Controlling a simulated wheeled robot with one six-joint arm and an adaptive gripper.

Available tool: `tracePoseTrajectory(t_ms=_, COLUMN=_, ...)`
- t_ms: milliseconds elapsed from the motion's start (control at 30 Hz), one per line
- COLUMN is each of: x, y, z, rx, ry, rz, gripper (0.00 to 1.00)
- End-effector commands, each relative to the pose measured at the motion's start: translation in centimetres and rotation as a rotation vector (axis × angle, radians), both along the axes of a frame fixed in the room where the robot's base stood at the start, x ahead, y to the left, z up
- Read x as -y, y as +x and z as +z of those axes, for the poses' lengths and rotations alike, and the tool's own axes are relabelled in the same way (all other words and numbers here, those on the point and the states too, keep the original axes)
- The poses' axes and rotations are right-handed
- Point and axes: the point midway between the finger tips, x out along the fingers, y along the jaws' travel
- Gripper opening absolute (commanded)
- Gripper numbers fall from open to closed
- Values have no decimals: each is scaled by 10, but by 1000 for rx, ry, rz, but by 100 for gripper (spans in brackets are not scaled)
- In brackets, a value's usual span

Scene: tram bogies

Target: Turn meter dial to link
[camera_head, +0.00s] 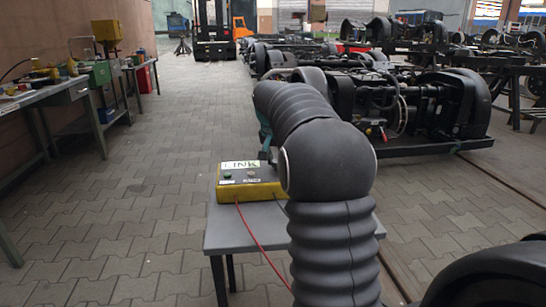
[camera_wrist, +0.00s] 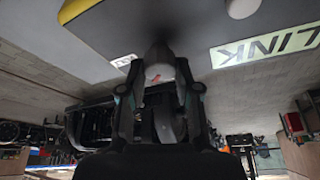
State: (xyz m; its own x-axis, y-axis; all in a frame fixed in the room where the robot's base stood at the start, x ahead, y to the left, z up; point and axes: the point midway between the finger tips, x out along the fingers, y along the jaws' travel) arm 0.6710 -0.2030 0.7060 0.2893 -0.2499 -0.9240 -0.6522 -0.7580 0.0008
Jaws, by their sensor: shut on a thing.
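The meter is a yellow box with a grey face (camera_head: 250,185) standing on a small grey table (camera_head: 225,236). A pale label reading LINK (camera_head: 241,164) is at its top; the label also shows large at the right of the wrist view (camera_wrist: 265,48). My gripper (camera_wrist: 158,78) is at the meter face, its two dark fingers on either side of the dial (camera_wrist: 158,62), shut on it. The dial is a dark knob with a pale end and a small red mark. Its exact pointing direction cannot be told. In the head view my arm hides the gripper and dial.
A red wire (camera_head: 262,240) runs from the meter over the table's front edge. Black bogies (camera_head: 420,105) lie behind and to the right. Workbenches (camera_head: 65,92) line the left wall. An orange forklift (camera_head: 239,25) stands far back. The paved floor on the left is clear.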

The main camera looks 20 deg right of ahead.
Motion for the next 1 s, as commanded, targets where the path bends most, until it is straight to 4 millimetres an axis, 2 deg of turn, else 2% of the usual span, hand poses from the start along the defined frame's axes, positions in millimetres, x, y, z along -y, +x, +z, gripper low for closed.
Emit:
tracePoseTrajectory(t_ms=400, x=0, y=1, z=1, rx=4, ry=1, rz=-7, gripper=0)
tracePoseTrajectory(t_ms=433, x=0, y=1, z=1, rx=4, ry=1, rz=-7, gripper=37)
tracePoseTrajectory(t_ms=500, x=0, y=1, z=1, rx=4, ry=1, rz=-7, gripper=55)
tracePoseTrajectory(t_ms=533, x=0, y=0, z=1, rx=3, ry=0, rz=-8, gripper=58)
tracePoseTrajectory(t_ms=833, x=1, y=0, z=1, rx=2, ry=1, rz=-9, gripper=58)
tracePoseTrajectory(t_ms=1000, x=-1, y=-4, z=15, rx=5, ry=0, rz=-11, gripper=58)
